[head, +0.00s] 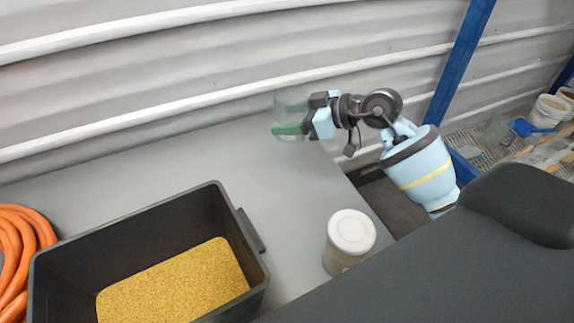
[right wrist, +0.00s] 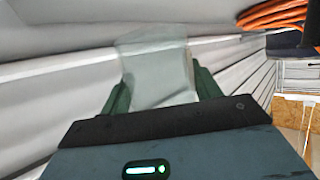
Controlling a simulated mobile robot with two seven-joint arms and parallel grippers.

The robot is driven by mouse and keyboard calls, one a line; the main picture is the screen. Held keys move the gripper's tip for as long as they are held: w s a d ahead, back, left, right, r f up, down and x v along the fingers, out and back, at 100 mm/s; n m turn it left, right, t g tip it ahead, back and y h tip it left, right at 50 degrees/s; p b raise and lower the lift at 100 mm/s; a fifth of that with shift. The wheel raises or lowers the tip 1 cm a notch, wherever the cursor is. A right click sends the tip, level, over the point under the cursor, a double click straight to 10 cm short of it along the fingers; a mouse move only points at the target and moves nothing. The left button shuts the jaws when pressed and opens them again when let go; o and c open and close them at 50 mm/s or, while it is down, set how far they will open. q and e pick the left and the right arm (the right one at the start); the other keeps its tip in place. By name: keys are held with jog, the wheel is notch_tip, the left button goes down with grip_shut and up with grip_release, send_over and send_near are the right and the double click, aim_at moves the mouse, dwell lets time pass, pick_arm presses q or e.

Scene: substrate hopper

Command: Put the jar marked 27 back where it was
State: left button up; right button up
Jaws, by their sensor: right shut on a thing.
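A clear, see-through jar (head: 289,104) stands out at the back of the grey table, near the corrugated wall. My right gripper (head: 288,130) is shut on it with its green fingers. In the right wrist view the jar (right wrist: 158,72) sits between the two fingers (right wrist: 160,92). I cannot read any mark on it, and I cannot tell whether its base touches the table. A second jar (head: 348,240), with a white lid, stands upright at the table's front right edge. No number shows on it. My left gripper is not in view.
A black bin (head: 245,228) with yellow granules stands at the front left. A coiled orange hose (head: 22,250) lies at the far left. White buckets (head: 549,110) and a blue scoop (head: 530,128) are at the far right. The middle of the grey table (head: 270,180) is clear.

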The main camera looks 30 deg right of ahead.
jog(key=shift+f+b, duration=0.95)
jog(key=shift+f, duration=4.05)
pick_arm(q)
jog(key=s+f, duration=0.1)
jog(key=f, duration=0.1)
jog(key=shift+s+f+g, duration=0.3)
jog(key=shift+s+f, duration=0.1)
pick_arm(e)
jog(key=shift+r, duration=0.1)
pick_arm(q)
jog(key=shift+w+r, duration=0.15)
pick_arm(e)
jog(key=o, duration=1.3)
jog(key=shift+o, duration=0.2)
pick_arm(q)
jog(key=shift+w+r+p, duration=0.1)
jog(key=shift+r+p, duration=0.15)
jog(key=shift+p, duration=0.05)
pick_arm(e)
jog(key=v, duration=1.2)
